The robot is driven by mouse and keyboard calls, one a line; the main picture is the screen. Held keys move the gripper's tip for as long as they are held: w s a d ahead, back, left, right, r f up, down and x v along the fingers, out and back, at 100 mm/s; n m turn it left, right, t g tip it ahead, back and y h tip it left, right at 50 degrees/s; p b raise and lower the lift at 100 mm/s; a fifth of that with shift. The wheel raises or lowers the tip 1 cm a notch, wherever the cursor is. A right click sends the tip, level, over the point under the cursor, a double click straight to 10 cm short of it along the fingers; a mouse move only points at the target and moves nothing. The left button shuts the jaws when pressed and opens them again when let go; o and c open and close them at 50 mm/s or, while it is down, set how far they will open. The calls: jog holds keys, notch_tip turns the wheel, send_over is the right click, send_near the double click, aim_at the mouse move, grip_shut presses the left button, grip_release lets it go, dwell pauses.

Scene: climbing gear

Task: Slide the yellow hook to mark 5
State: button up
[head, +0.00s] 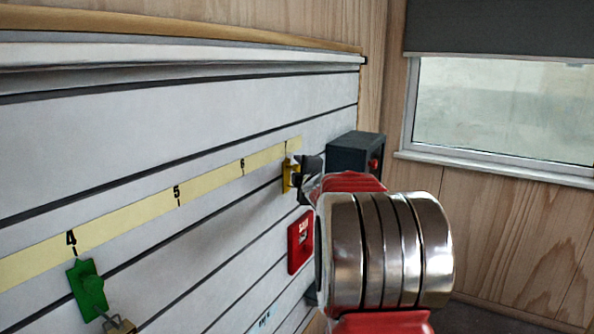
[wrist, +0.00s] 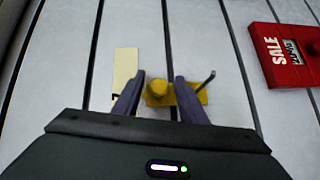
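The yellow hook (head: 289,176) hangs on the slatted wall just below the far end of the pale yellow number strip (head: 130,216), at about mark 7. Mark 5 (head: 177,191) is on the strip to its left, beyond 6. In the wrist view the yellow hook (wrist: 189,98) shows its round knob and a thin dark prong. My gripper (wrist: 159,75) is open, its two dark fingers on either side of the knob with a small gap at each side. In the head view my gripper (head: 303,167) is at the hook, partly hidden by my arm.
A green hook (head: 88,290) with a padlock (head: 119,326) hangs below mark 4. A red SALE sign (head: 300,241) is on the wall below the yellow hook. A dark box (head: 354,150) with a red button stands just beyond it. The wall below marks 5 and 6 looks clear.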

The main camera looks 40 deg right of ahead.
jog(key=shift+c, duration=0.7)
grip_shut()
jog(key=shift+f, duration=0.1)
